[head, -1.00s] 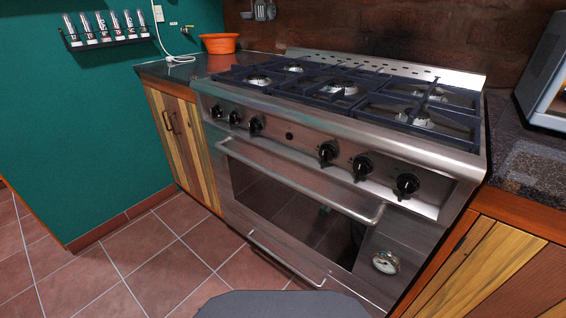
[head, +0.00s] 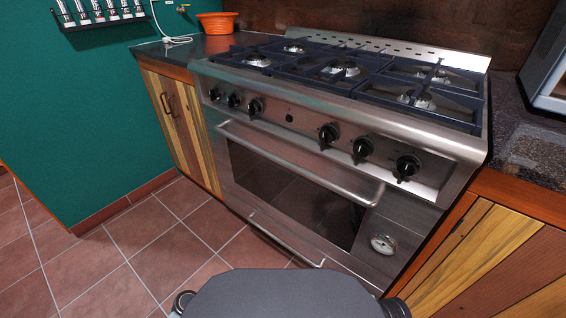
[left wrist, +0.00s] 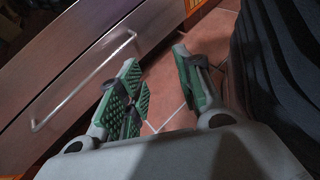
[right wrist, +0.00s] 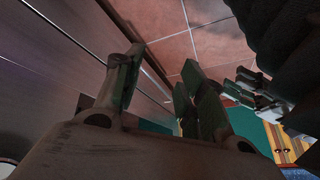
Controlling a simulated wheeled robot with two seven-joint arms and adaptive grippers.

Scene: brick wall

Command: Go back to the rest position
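Neither gripper shows in the head view; only a grey part of my own body rises at the bottom edge. In the left wrist view my left gripper (left wrist: 157,62) has its green-padded fingers apart with nothing between them. It hangs above the tiled floor beside the oven's lower front. In the right wrist view my right gripper (right wrist: 160,65) also has its fingers apart and is empty, close to a dark flat front. The steel stove (head: 330,110) stands straight ahead, with its oven door shut.
The oven door handle (head: 300,165) and lower drawer handle (head: 285,240) stick out towards me. An orange bowl (head: 217,22) sits on the left counter. Wooden cabinets flank the stove, and a grey appliance (head: 546,75) stands at right. The tiled floor (head: 120,255) is free at left.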

